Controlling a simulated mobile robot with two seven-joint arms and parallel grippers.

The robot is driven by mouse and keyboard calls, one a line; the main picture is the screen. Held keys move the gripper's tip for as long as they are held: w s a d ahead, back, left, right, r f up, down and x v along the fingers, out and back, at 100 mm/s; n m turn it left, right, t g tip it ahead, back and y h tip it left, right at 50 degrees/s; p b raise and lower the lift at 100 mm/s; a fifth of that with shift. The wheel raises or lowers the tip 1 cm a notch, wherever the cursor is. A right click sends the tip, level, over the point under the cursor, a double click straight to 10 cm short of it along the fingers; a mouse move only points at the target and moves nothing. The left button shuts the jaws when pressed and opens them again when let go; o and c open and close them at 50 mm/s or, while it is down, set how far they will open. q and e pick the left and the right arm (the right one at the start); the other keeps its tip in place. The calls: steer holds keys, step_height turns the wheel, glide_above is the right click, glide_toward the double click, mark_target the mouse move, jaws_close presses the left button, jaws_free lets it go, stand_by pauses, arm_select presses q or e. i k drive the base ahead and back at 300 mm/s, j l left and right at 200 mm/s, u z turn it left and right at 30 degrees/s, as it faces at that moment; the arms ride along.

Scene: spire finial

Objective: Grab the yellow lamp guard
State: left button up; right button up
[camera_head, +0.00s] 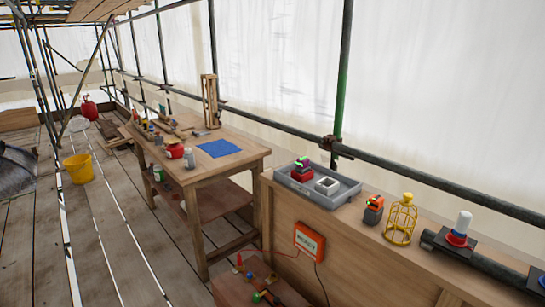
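The yellow lamp guard (401,222) is a wire cage with a rounded yellow top. It stands upright on the wooden ledge (350,237) at the right of the head view. A small orange and dark object (373,210) stands just to its left. Neither of my grippers shows in this view.
A grey tray (345,195) holds a red and dark item and a white square piece. A dark tube (490,266) lies right of the guard. A scaffold rail (440,187) runs behind the ledge.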

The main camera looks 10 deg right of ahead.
mark_target(406, 202)
steer(key=z, duration=1.35)
steer(key=i+j, duration=0.15)
steer(key=j, duration=0.25)
steer(key=i+j+z, duration=0.1)
steer(key=j, duration=0.3)
steer(key=i+j, duration=0.1)
steer(key=j, duration=0.3)
steer(key=z, duration=1.35)
steer(key=i+z, duration=0.25)
steer(key=i, duration=0.1)
